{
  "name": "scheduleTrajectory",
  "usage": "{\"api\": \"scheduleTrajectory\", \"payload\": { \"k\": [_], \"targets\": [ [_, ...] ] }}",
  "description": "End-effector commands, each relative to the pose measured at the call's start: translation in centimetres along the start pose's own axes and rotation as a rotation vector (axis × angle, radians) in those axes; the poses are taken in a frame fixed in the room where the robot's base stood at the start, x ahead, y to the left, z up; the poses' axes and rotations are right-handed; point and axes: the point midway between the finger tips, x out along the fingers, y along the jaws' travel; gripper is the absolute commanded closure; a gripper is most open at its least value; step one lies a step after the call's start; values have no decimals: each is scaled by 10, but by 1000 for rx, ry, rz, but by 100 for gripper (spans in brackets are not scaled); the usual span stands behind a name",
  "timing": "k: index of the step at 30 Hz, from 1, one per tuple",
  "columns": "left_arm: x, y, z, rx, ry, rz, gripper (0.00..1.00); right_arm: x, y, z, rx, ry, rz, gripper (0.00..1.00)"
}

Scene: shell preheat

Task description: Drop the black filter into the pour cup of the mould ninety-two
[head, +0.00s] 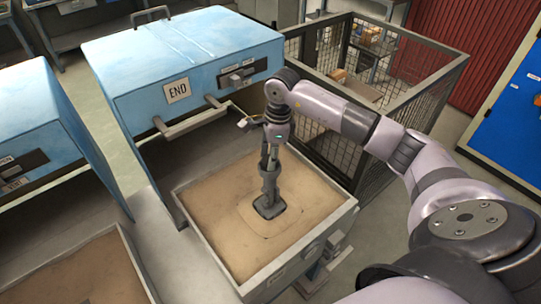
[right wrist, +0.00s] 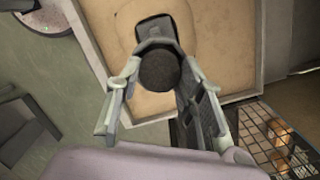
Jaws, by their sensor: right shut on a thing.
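A sand mould (head: 215,215) in a grey-rimmed box lies below my right arm; I cannot read a number on it. A dark, rounded-square pour cup (head: 270,208) is set in the sand. My right gripper (head: 269,186) points down just over it. In the right wrist view, my right gripper (right wrist: 158,72) is shut on the round black filter (right wrist: 158,70), its fingers at either side. The pour cup (right wrist: 157,27) shows beyond the filter there, partly covered by it. I cannot tell the gap between filter and cup. My left gripper is not in view.
A wire cage (head: 370,80) with boxes inside stands behind my right arm. Another sand box (head: 85,270) lies at lower left.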

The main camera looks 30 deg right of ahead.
Motion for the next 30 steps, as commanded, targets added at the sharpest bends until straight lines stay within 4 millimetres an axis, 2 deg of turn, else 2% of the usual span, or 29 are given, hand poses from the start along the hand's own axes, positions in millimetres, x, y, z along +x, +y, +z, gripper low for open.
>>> {"api": "scheduleTrajectory", "payload": {
  "k": [4,5,15,25,30],
  "targets": [
    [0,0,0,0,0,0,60,0,0,0,0,0,0,80],
    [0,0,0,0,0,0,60,0,0,0,0,0,0,63],
    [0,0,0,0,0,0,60,0,0,0,1,0,0,42],
    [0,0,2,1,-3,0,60,-3,0,0,1,-1,-1,42],
    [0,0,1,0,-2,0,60,-26,-2,0,2,-1,-5,42]
  ]
}}
